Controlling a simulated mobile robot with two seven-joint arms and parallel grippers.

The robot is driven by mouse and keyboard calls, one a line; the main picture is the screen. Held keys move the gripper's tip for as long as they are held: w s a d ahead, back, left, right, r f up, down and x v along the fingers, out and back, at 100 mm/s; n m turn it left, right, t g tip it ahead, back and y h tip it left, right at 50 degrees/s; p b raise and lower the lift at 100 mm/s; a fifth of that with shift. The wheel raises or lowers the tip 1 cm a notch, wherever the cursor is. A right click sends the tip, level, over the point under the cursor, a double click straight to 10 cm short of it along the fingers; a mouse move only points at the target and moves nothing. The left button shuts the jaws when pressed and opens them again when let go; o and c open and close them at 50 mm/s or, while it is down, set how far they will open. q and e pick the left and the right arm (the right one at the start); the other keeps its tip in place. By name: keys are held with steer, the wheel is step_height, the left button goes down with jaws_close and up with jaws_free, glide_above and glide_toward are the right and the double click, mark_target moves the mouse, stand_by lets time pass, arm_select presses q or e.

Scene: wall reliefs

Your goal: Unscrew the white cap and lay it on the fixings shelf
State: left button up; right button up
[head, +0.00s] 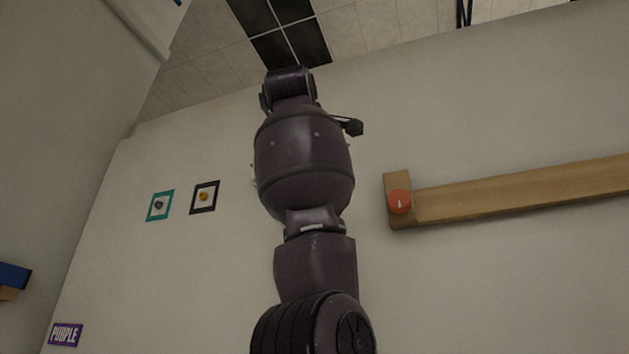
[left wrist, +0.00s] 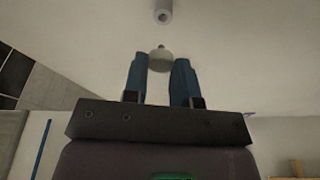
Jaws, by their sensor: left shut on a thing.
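In the left wrist view, my left gripper (left wrist: 160,66) is shut on the white cap (left wrist: 160,60), a small pale round piece with a short nub on its far side. A gap shows between the cap and a pale stub (left wrist: 163,12) with a dark round end, farther up on the pale surface. In the head view an arm of mine fills the middle and its gripper is hidden. I cannot tell for sure which thing is the fixings shelf. My right gripper is in neither view.
Two small framed pieces (head: 160,205) (head: 204,197) and a PURPLE sign (head: 66,334) are at left. A blue object (head: 14,276) shows at the left edge.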

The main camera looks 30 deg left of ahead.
arm_select(q)
steer(key=shift+s, duration=0.15)
steer(key=shift+b+v, duration=0.4)
steer(key=shift+v, duration=0.45)
steer(key=shift+a+r, duration=0.1)
steer(key=shift+a, duration=0.05)
